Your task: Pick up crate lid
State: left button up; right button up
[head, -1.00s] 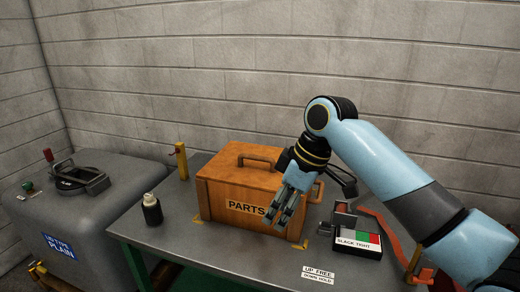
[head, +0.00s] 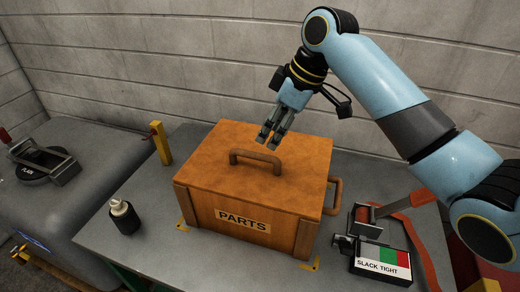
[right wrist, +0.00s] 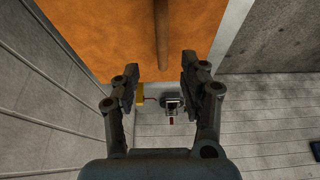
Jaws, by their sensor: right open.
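The crate lid (head: 215,157) is an orange-brown wooden top on the parts crate (head: 205,213). A brown bar handle (head: 255,156) stands on top of it. In the right wrist view the lid (right wrist: 120,50) fills the upper part, with the handle (right wrist: 162,40) running down its middle. My right gripper (head: 266,142) is above the lid, just behind the handle in the head view. In the right wrist view its fingers (right wrist: 160,85) are apart with nothing between them, and the handle lies ahead in line with the gap. My left gripper is not in view.
A black bottle (head: 124,217) stands left of the crate on the grey table (head: 150,245). A yellow post (head: 160,143) is behind it. A ratchet device with a slack/tight label (head: 383,262) and an orange strap (head: 420,235) lie to the right. A brown side handle (head: 334,195) sticks out from the crate's right.

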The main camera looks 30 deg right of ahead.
aim_at(255, 153)
jog(key=x, duration=0.3)
jog(key=shift+a+f, duration=0.25)
jog(key=x, duration=0.5)
jog(key=shift+w+a+f+p, duration=0.15)
jog(key=shift+w+a+p, duration=0.15)
jog(key=shift+p, duration=0.1)
jog(key=shift+c, duration=0.9)
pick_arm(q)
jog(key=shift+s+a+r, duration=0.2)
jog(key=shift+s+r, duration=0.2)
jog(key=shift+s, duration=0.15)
pick_arm(e)
grip_shut()
